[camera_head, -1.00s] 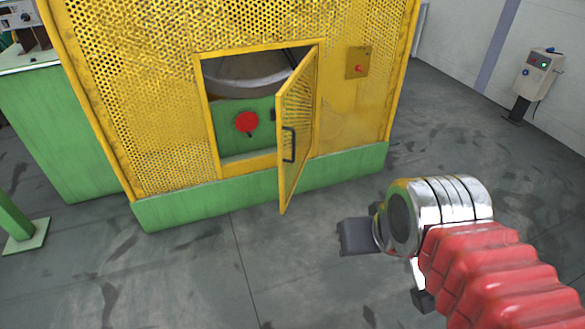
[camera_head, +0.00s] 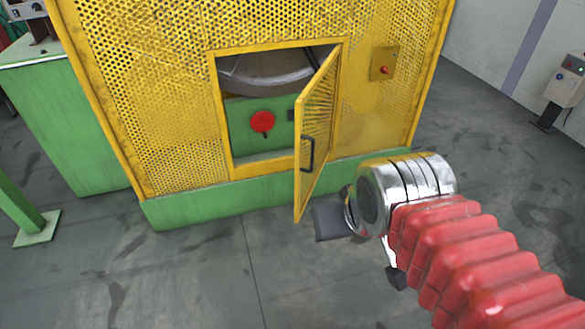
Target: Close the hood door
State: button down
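The hood door (camera_head: 318,125) is a yellow perforated panel with a dark handle (camera_head: 307,154). It hangs on the right side of the opening in the yellow hood (camera_head: 140,100) and stands swung out, well open. My gripper (camera_head: 330,222) is just right of the door's lower free edge in the picture, at the end of my red-sleeved arm. A dark finger shows; the rest is hidden behind the silver wrist, so its opening cannot be seen. I cannot tell whether it touches the door.
Inside the opening are a green panel with a red knob (camera_head: 262,122) and a grey curved part. A small box with a red button (camera_head: 384,64) sits right of the door. A control post (camera_head: 562,88) stands at right. Floor in front is clear.

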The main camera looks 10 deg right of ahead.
aim_at(299, 210)
jog(key=u, duration=0.05)
jog(key=i, duration=1.35)
jog(key=z, duration=0.45)
